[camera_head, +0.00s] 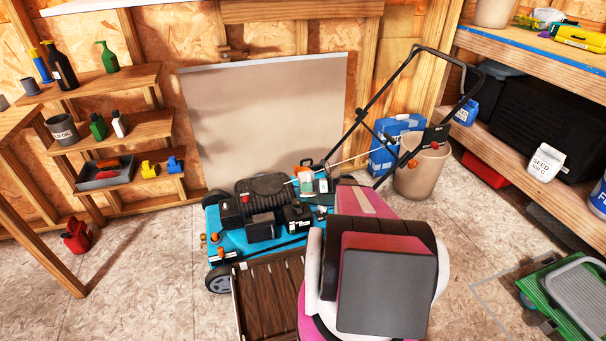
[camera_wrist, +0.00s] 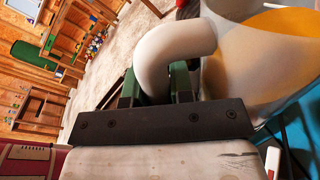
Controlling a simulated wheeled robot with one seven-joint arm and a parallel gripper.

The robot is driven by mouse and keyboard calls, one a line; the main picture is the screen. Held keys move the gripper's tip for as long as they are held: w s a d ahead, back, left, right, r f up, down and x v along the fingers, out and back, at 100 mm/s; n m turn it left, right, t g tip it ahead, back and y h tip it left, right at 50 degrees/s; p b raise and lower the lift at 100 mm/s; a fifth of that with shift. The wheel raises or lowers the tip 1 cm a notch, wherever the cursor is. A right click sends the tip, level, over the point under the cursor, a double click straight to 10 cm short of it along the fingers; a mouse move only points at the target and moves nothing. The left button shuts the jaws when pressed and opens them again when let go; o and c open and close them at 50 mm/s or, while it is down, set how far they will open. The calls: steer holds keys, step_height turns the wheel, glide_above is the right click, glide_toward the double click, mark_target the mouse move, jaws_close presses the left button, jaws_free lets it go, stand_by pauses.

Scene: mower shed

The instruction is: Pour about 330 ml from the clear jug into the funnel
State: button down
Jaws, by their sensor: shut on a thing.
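In the wrist view, my gripper (camera_wrist: 160,85) has its green fingers closed around the thick pale handle of the jug (camera_wrist: 225,75). The jug's body fills the upper right of that view, with an amber tone inside it. Its liquid level and spout cannot be made out. In the head view my pink and grey arm hides most of my gripper and the jug, above the right part of the blue mower (camera_head: 235,240). I cannot make out the funnel for certain in either view.
The mower's handlebar (camera_head: 395,120) rises to the right, near a beige bucket (camera_head: 422,172). A wooden ramp or crate (camera_head: 268,295) lies in front of the mower. Shelves with bottles (camera_head: 110,78) stand left, a workbench (camera_head: 530,50) right. The floor (camera_head: 130,250) at left is mostly clear.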

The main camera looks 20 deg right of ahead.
mark_target(305, 177)
steer(key=shift+w+f+m, duration=0.2)
steer(key=shift+w+m, duration=0.1)
steer(key=shift+w, duration=0.1)
steer(key=shift+w+d+r+m+g+p, duration=0.15)
steer(key=shift+w+r+m, duration=0.15)
steer(key=shift+r+m, duration=0.25)
steer(key=shift+w+a+r+m+g+p, duration=0.1)
steer(key=shift+w+r+m+g, duration=0.15)
steer(key=shift+r+m, duration=0.35)
steer(key=shift+w+d+r+m+g+p, duration=0.1)
steer(key=shift+w+r+m, duration=0.25)
steer(key=shift+r, duration=0.35)
stand_by(2.2)
steer(key=shift+w+d+r+m+p, duration=0.1)
steer(key=shift+w+r+m+p, duration=0.15)
steer(key=shift+w+r+m, duration=0.2)
steer(key=shift+w+r+m+p, duration=0.2)
steer(key=shift+r+m, duration=0.15)
steer(key=shift+r, duration=0.15)
stand_by(2.6)
